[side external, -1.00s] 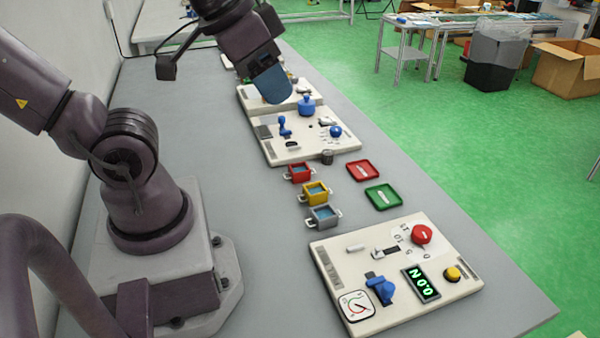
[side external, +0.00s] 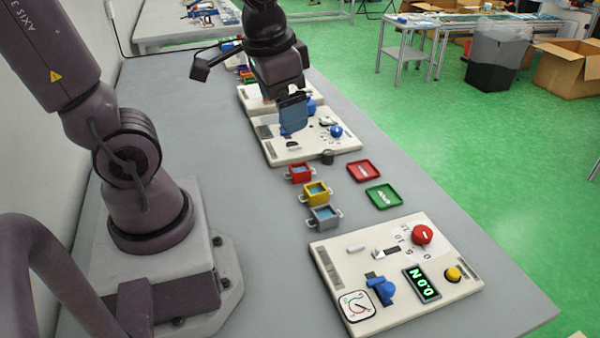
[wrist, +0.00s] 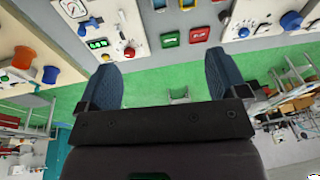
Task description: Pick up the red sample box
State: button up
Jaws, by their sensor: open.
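The red sample box (side external: 301,173) is a small open box with side handles and blue contents. It stands on the grey table, at the far end of a row with a yellow box (side external: 316,193) and a grey box (side external: 323,217). My gripper (side external: 293,114) hangs above the white panel behind the row, apart from the red box. In the wrist view my gripper (wrist: 163,75) shows two blue fingers spread wide with nothing between them. The red box is at most at that view's top edge, too cut off to make out surely.
A red tray (side external: 363,171) and a green tray (side external: 383,197) lie right of the boxes. A white panel (side external: 345,248) with knobs and a display is nearer. Another panel (side external: 291,149) with blue knobs and a small dark cylinder (side external: 327,157) stand just beyond the row.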

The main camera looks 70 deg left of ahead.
jog(key=w+a+f+m+g+y, duration=0.2)
jog(key=w+a+f+m+g, duration=0.15)
jog(key=a+f, duration=0.4)
jog(key=m+t+y, duration=0.1)
jog(key=m+t, duration=0.1)
jog(key=m, duration=1.3)
send_near(300, 167)
jog(key=shift+m+g, duration=0.25)
jog(key=x, duration=1)
jog(key=shift+w+f, duration=0.2)
jog(key=shift+c, duration=0.2)
jog(key=c, duration=0.5)
